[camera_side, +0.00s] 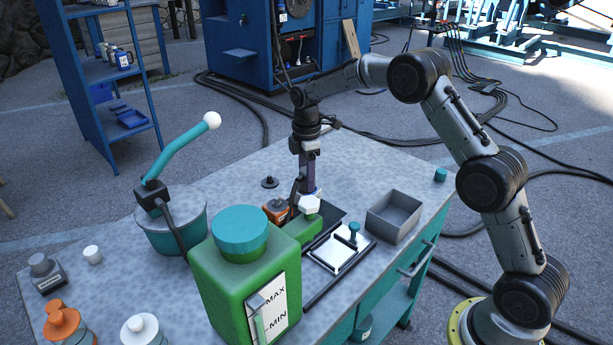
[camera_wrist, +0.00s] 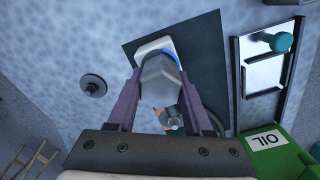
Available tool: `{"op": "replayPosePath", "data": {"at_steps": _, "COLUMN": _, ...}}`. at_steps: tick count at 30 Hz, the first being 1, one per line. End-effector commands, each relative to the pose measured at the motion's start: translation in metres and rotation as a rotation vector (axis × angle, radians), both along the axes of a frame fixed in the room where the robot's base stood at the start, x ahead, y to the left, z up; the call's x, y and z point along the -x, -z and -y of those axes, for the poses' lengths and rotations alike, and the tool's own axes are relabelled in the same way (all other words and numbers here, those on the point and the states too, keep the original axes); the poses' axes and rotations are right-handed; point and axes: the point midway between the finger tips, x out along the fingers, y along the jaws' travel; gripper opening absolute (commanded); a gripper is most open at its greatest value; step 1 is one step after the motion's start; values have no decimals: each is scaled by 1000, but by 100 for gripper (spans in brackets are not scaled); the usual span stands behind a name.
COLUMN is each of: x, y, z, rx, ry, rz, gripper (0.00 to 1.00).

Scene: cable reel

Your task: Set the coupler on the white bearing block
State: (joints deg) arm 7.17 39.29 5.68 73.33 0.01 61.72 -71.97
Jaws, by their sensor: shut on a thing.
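The grey faceted coupler (camera_wrist: 158,82) is between the two purple fingers of my gripper (camera_wrist: 160,98) in the wrist view, and the fingers are shut on it. The white bearing block (camera_wrist: 148,47), with a blue ring edge showing, lies just beyond and under the coupler on a dark mat. The coupler covers part of it, and I cannot tell whether the two touch. In the side view my gripper (camera_side: 308,188) points down low over the bench, behind a green can with a white cap. The coupler is not clearly visible there, and only a blue and white sliver shows beside the fingers.
The green oil can (camera_side: 298,231) and an orange item (camera_side: 273,211) stand close to my gripper. A tray with a teal knob (camera_side: 353,234) and a grey open bin (camera_side: 395,226) are to the right. A large green container (camera_side: 222,285) stands in front. A dark disc (camera_wrist: 93,85) lies left.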

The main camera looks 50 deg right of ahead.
Motion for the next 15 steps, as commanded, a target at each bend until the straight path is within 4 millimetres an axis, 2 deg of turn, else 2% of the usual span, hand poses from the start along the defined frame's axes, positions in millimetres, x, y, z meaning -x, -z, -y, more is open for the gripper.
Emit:
{"op": "replayPosePath", "data": {"at_steps": 4, "x": 0, "y": -1, "z": 0, "rx": 0, "ry": 0, "rz": 2, "gripper": 0}}
{"op": "replayPosePath", "data": {"at_steps": 5, "x": 0, "y": -1, "z": 0, "rx": 0, "ry": 0, "rz": 2, "gripper": 52}}
{"op": "replayPosePath", "data": {"at_steps": 9, "x": 0, "y": -1, "z": 0, "rx": 0, "ry": 0, "rz": 2, "gripper": 78}}
{"op": "replayPosePath", "data": {"at_steps": 11, "x": 0, "y": -1, "z": 0, "rx": 0, "ry": 0, "rz": 2, "gripper": 86}}
{"op": "replayPosePath", "data": {"at_steps": 15, "x": 0, "y": -1, "z": 0, "rx": 0, "ry": 0, "rz": 1, "gripper": 86}}
